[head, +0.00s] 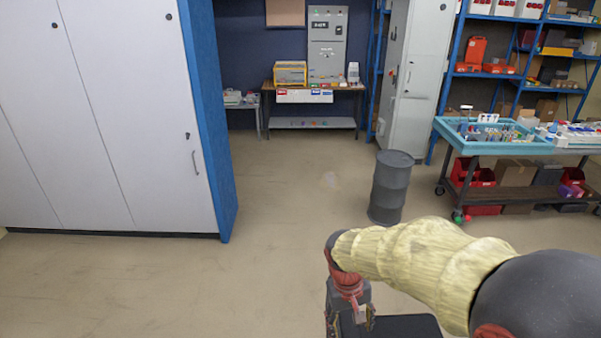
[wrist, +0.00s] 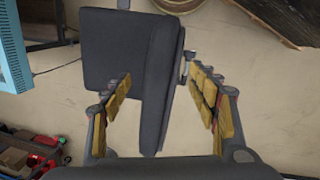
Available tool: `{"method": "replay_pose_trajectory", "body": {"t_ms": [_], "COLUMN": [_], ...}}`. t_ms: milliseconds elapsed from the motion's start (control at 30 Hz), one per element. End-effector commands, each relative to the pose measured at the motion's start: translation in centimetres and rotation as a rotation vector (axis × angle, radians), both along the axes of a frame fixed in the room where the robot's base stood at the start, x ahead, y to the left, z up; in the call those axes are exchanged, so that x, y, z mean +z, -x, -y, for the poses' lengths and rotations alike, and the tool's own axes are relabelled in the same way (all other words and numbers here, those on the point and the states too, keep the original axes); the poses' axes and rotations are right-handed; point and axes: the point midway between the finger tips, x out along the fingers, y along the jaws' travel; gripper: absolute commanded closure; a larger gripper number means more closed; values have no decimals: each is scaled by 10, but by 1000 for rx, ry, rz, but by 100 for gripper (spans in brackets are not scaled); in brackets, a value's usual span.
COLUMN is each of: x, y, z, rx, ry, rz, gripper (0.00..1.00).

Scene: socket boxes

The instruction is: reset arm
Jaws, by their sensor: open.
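My gripper (wrist: 160,76) is open in the wrist view, its yellow-padded fingers spread apart. Nothing is held between the pads. A dark grey body, which looks like part of my own base, shows behind and between the fingers. In the head view my arm, in a pale yellow sleeve, reaches from the lower right toward the bottom middle and bends down at a red and grey wrist. The gripper end there is small and partly cut off by the bottom edge.
A dark grey barrel (head: 391,187) stands on the floor beyond my arm. A cart with a blue tray (head: 493,146) is at the right. A tall white cabinet (head: 100,120) fills the left. A table (head: 345,88) stands at the back. The middle floor is clear.

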Motion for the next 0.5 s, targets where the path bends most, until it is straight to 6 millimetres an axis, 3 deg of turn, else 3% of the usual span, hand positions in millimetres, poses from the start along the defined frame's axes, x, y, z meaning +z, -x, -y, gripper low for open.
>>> {"method": "replay_pose_trajectory", "body": {"t_ms": [300,500], "x": [34,41], "y": [70,110], "z": [23,36], "rx": [-17,-54], "ry": [-104,-152], "rz": [151,279], "gripper": [40,40]}}
